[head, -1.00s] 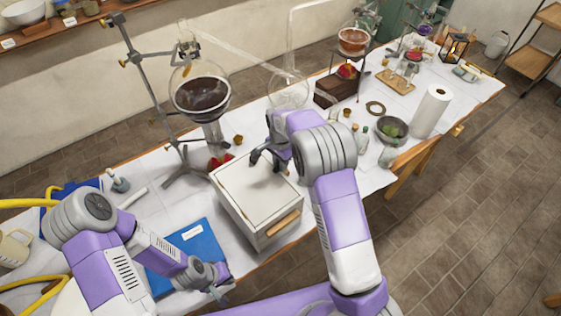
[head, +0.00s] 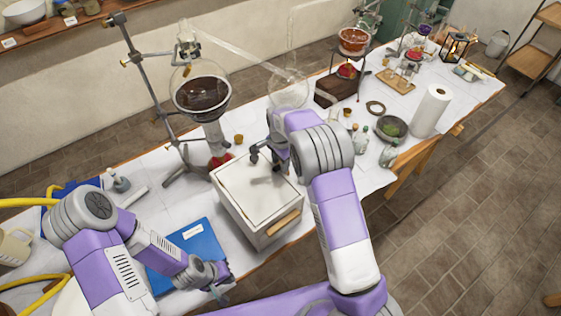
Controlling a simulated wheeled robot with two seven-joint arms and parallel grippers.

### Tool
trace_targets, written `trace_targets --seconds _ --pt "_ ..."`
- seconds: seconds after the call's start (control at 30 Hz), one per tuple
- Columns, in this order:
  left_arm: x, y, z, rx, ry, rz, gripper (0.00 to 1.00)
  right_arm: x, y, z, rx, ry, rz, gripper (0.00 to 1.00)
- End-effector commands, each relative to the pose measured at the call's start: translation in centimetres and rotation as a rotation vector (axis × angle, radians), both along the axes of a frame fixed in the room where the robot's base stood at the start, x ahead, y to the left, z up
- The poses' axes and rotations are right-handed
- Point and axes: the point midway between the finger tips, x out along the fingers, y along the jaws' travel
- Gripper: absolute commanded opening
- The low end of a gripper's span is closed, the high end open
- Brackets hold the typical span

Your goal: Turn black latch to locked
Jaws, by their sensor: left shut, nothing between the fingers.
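A white box (head: 235,207) with a flat lid and a wooden strip low on its near right side stands on the table in the middle. I cannot make out a black latch on it; my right arm hides part of its far right side. My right gripper (head: 265,158) hangs with dark fingers over the far edge of the lid; whether it touches the box is unclear, and the wrist partly covers the fingers. My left gripper (head: 222,291) is shut and empty, low in front of the table, near the blue book.
A blue book (head: 188,250) lies left of the box. A stand holds a round flask of dark liquid (head: 202,93) just behind the box. To the right are a dark bowl (head: 391,127), small bottles and a paper roll (head: 430,112).

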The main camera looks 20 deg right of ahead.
Motion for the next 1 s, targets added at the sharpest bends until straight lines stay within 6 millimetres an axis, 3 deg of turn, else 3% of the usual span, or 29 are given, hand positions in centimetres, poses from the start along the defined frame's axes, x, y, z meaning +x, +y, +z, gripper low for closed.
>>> trace_targets --seconds 0.37,0.73,1.0 --pt "0.0 0.0 0.0 0.000 0.000 0.000 0.00 -0.1 0.0 0.3 0.000 0.002 0.003 0.49" --pt "0.0 0.0 0.1 0.000 0.000 0.000 0.00 0.0 0.0 6.1 0.000 0.000 0.001 0.49" --pt "0.0 0.0 0.1 0.000 0.000 0.000 0.00 -0.1 0.0 7.6 -0.001 0.002 0.001 0.49"
